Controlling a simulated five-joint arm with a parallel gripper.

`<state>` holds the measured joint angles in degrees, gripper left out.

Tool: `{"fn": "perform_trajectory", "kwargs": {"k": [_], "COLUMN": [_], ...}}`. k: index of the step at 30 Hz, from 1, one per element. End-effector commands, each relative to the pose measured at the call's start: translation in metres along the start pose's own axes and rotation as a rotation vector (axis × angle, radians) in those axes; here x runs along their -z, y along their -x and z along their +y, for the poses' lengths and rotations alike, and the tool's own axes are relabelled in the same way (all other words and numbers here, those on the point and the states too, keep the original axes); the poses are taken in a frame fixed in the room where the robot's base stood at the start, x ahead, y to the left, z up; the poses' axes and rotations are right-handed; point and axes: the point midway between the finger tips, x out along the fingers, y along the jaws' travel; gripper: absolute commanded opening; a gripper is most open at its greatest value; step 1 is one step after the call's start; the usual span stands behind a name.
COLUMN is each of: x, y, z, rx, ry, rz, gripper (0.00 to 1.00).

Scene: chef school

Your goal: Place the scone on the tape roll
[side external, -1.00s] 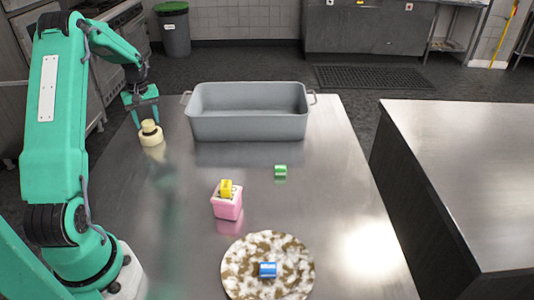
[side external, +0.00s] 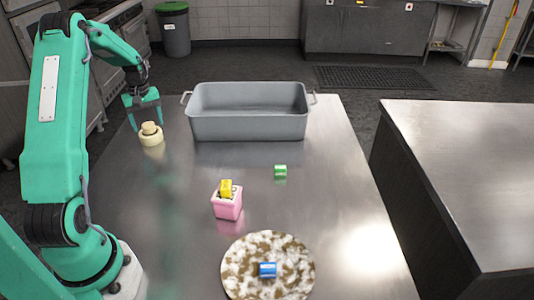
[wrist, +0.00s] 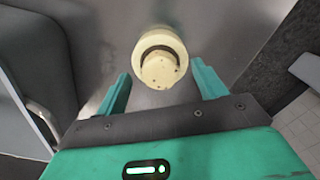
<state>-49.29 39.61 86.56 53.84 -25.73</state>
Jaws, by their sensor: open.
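The scone (side external: 149,128) is a small pale-yellow round piece. It sits on the cream tape roll (side external: 152,140) near the far left of the metal table. In the wrist view the scone (wrist: 160,69) shows with dark specks, over the ring of the tape roll (wrist: 164,35), and looks slightly off its centre. My gripper (side external: 145,113) is open and empty, just behind and above the scone. In the wrist view my gripper's fingers (wrist: 160,88) are spread wide, with the scone ahead of and between them, apart from both.
A grey roasting pan (side external: 248,118) stands at the back of the table, right of the roll. A green block (side external: 280,171), a pink holder (side external: 227,206) with a yellow block (side external: 226,188), and a mottled round board (side external: 240,273) bearing a blue block (side external: 268,269) are nearer.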

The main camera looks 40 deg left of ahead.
Motion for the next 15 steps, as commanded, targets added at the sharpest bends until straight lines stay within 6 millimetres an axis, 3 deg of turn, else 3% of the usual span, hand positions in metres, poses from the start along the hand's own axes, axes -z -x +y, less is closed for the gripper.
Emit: {"fn": "perform_trajectory", "kwargs": {"k": [8, 15], "x": [0.001, 0.001], "y": [0.019, 0.055], "z": [0.0, 0.0], "rx": [-0.001, -0.002], "ry": [0.0, 0.0], "rz": [0.003, 0.004], "gripper": [0.7, 0.7]}}
